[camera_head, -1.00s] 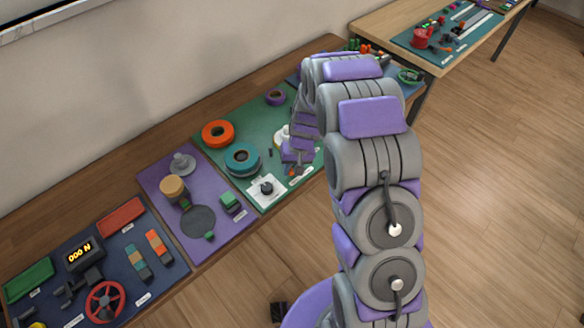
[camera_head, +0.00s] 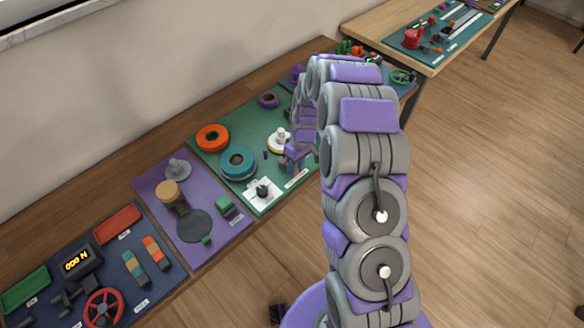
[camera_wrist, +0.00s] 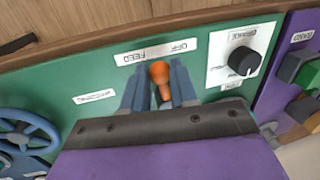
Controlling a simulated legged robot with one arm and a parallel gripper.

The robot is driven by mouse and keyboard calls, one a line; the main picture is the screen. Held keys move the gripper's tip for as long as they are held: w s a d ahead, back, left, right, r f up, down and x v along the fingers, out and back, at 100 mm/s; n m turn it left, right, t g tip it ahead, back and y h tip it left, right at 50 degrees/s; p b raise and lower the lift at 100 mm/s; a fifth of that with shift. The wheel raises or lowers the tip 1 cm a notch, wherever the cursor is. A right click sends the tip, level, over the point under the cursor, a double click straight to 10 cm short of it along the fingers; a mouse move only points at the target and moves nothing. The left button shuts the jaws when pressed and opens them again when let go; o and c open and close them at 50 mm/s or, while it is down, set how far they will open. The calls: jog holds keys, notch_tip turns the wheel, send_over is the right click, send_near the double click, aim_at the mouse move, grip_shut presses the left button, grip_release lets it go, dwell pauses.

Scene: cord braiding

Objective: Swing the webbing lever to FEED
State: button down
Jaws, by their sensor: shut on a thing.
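The webbing lever (camera_wrist: 159,73) has an orange knob and stands on the green panel (camera_wrist: 215,85) in the wrist view. A white label strip (camera_wrist: 157,53) lies just past it, with FEED on the left and OFF on the right, upside down in this view. The knob is near the strip's middle, so I cannot tell a clear setting. My gripper (camera_wrist: 157,88) is shut on the lever, one grey finger on each side. In the head view my gripper (camera_head: 293,157) is low over the green panel and hides the lever.
A black knob on a white plate (camera_wrist: 242,60) sits close by on the right in the wrist view. A blue handwheel (camera_wrist: 25,130) is at the left. Teal (camera_head: 239,162) and orange (camera_head: 212,138) rolls stand on the panel in the head view.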

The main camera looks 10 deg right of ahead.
jog(key=shift+w+d+n, duration=0.3)
jog(key=shift+w+n, duration=0.05)
jog(key=shift+n, duration=0.55)
jog(key=shift+w+d+n+g+h+p, duration=0.2)
jog(key=shift+w+n, duration=0.25)
jog(key=shift+n, duration=0.5)
jog(key=shift+w+d+n+g+h+p, duration=0.1)
jog(key=shift+w+d+n+h+p, duration=0.2)
jog(key=shift+n, duration=0.65)
jog(key=shift+w, duration=0.15)
jog(key=c, duration=0.9)
grip_release()
jog(key=shift+w+d+r+p, duration=0.2)
jog(key=shift+w+r+p, duration=0.3)
jog(key=shift+r, duration=2.35)
jog(key=shift+w+d+r+p, duration=0.3)
jog(key=shift+w+r, duration=0.2)
jog(key=shift+r, duration=2.3)
jog(key=shift+w+d+r+p, duration=0.15)
jog(key=shift+w+r+p, duration=0.35)
jog(key=shift+r, duration=2.35)
